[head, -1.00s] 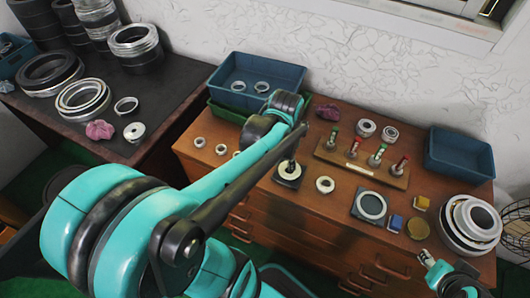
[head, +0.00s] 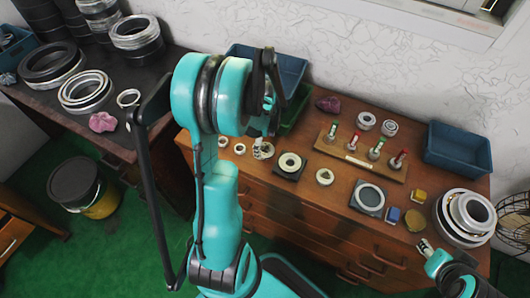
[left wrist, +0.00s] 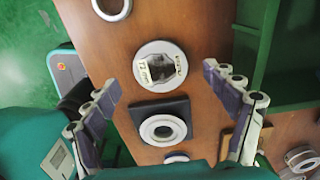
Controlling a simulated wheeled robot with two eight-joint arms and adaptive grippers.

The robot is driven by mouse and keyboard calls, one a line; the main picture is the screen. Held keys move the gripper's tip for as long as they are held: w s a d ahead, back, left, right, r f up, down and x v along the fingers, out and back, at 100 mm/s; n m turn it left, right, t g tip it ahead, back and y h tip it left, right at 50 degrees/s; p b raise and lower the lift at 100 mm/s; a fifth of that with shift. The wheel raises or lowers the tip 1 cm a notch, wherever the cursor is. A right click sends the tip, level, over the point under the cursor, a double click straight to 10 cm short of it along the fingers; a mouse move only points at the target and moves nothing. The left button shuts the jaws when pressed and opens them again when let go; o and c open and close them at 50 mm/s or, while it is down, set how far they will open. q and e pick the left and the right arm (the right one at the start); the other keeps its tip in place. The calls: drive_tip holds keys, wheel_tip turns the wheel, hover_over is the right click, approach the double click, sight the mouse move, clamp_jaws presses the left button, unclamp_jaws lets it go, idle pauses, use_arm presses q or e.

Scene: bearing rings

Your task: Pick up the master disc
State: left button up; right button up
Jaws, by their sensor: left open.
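A round pale disc with small printed labels and a dark centre (left wrist: 160,62) lies on the wooden bench top; I take it for the master disc. It also shows in the head view (head: 264,151), partly covered by my arm. My left gripper (left wrist: 162,82) is open, its fingers apart on either side of the labelled disc and not closed on it. A pale ring on a dark square pad (left wrist: 163,128) lies beside it, also in the head view (head: 289,164). My right gripper (head: 426,248) is at the lower right, too small to judge.
A loose ring (head: 325,176) and another dark pad with a round disc (head: 368,197) lie to the right. A wooden rack with red- and green-topped pegs (head: 360,155) stands behind. Blue bins (head: 459,148) and stacked rings (head: 466,217) limit the right side.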

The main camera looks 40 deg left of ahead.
sight(265, 151)
use_arm(q)
wheel_tip(265, 151, down, 2)
drive_tip(key=shift+f+b, duration=0.25)
drive_tip(key=shift+b, duration=0.05)
drive_tip(key=shift+r, duration=0.1)
drive_tip(key=c, duration=1.7)
drive_tip(key=shift+c, duration=0.2)
